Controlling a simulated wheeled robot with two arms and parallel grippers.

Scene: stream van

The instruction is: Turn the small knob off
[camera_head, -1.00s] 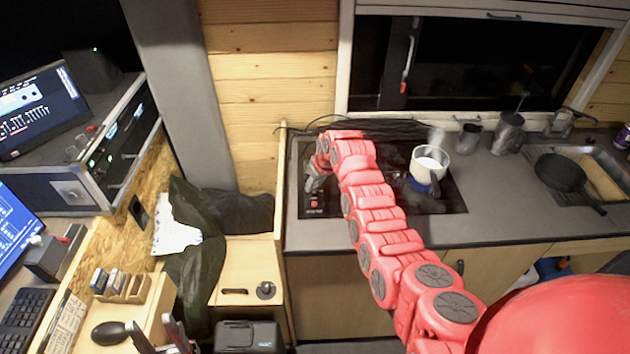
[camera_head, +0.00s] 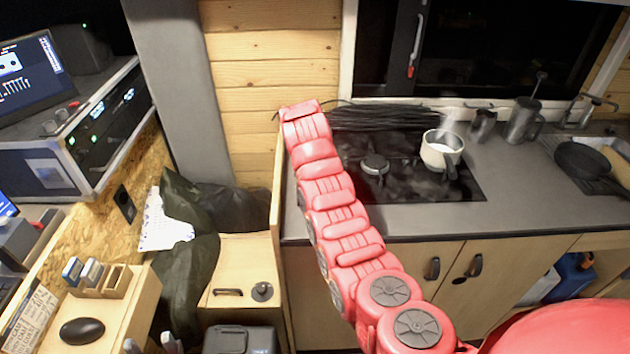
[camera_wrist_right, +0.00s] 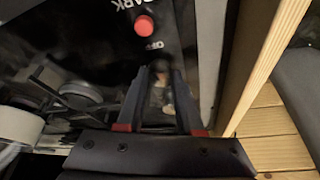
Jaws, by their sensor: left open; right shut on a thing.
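In the right wrist view my right gripper (camera_wrist_right: 159,74) is at the black cooktop panel, its fingers closed around a small, dim thing (camera_wrist_right: 160,95) that looks like the small knob. Its shape and setting are mostly hidden between the fingers. A red round button (camera_wrist_right: 144,25) and the printed word "OFF" are just beyond the fingertips. In the head view my red right arm reaches over the left end of the black cooktop (camera_head: 400,193) and hides its hand and the knob. My left gripper (camera_head: 150,346) shows at the lower left edge, open and empty, fingertips apart.
A steaming pot (camera_head: 440,152) of white liquid stands on the cooktop, right of a bare burner (camera_head: 374,164). A frying pan (camera_head: 584,166) lies by the sink. A wooden side panel (camera_wrist_right: 262,62) rises close beside the right gripper. The front counter strip is clear.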

